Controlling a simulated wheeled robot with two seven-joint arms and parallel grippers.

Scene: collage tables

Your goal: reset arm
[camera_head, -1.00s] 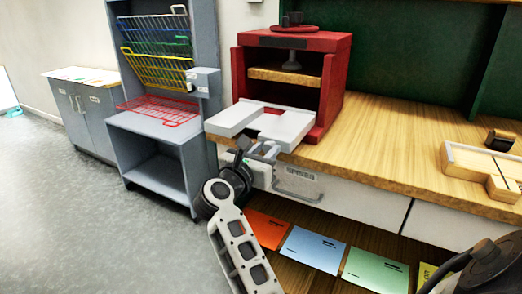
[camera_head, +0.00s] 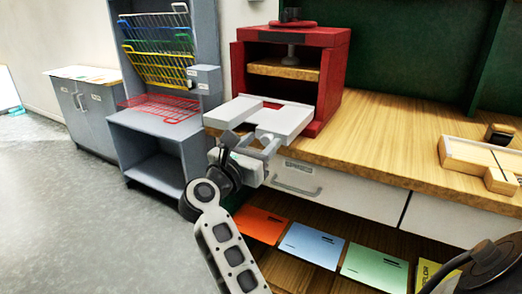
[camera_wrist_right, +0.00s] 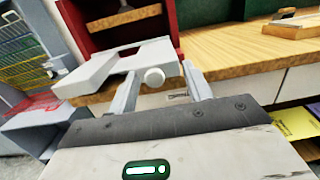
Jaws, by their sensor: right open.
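My right gripper (camera_head: 262,150) is open and empty. It is in front of the red press cabinet's white slotted tray (camera_head: 285,122), close to its front edge; whether they touch I cannot tell. In the right wrist view, its two fingers (camera_wrist_right: 160,85) stand apart with a white round knob (camera_wrist_right: 154,77) showing between them, beyond which lies the tray (camera_wrist_right: 92,72). My left gripper is in no view.
The red press cabinet (camera_head: 333,75) stands on the wooden bench (camera_head: 400,130). Below are a white drawer with a handle (camera_head: 297,189) and a shelf with coloured folders (camera_head: 313,245). A grey rack (camera_head: 160,130) stands left. A wooden tray (camera_head: 470,160) is at right. Floor at left is clear.

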